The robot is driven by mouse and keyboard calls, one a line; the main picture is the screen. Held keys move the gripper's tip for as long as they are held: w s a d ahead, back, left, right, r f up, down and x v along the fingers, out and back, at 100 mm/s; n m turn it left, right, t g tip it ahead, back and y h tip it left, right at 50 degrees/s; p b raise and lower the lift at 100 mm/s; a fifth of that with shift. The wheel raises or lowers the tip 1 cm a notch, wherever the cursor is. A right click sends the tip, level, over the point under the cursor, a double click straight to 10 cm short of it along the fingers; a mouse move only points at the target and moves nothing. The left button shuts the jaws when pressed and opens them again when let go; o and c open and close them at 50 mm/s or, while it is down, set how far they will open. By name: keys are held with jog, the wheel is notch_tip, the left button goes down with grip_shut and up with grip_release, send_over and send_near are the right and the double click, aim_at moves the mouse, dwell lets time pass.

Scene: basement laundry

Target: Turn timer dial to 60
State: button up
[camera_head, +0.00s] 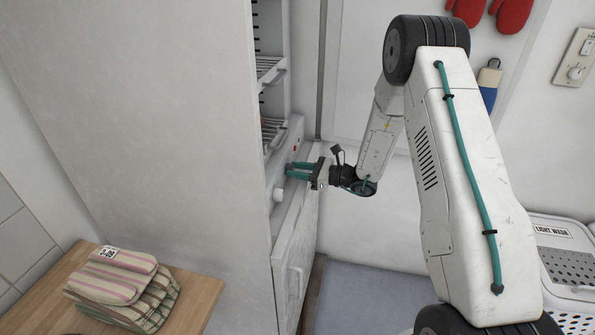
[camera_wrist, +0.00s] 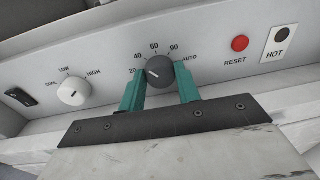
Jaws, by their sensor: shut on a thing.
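The timer dial (camera_wrist: 161,70) is a dark grey round knob on a white panel, marked 20, 40, 60, 90 and AUTO around its upper side. Its white pointer line is at the left of its face, on the side of the 20 mark and away from 60. My gripper (camera_wrist: 160,74) has one teal finger on each side of the dial and is shut on it. In the head view my gripper (camera_head: 289,170) reaches the panel from the right; the dial cannot be made out there.
A white knob (camera_wrist: 73,91) marked LOW and HIGH is left of the dial. A red RESET button (camera_wrist: 240,43) and a HOT switch (camera_wrist: 280,39) are to the right. Wire racks (camera_head: 270,72) are above the panel. Folded cloths (camera_head: 125,285) lie on a wooden top (camera_head: 199,291).

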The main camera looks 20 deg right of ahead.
jog(key=m, duration=0.4)
jog(key=shift+w+d, duration=0.1)
jog(key=shift+m+g, duration=0.3)
jog(key=shift+m, duration=1.2)
jog(key=o, duration=1)
jog(key=shift+d, duration=0.1)
jog(key=v, duration=0.7)
jog(key=shift+d, duration=0.3)
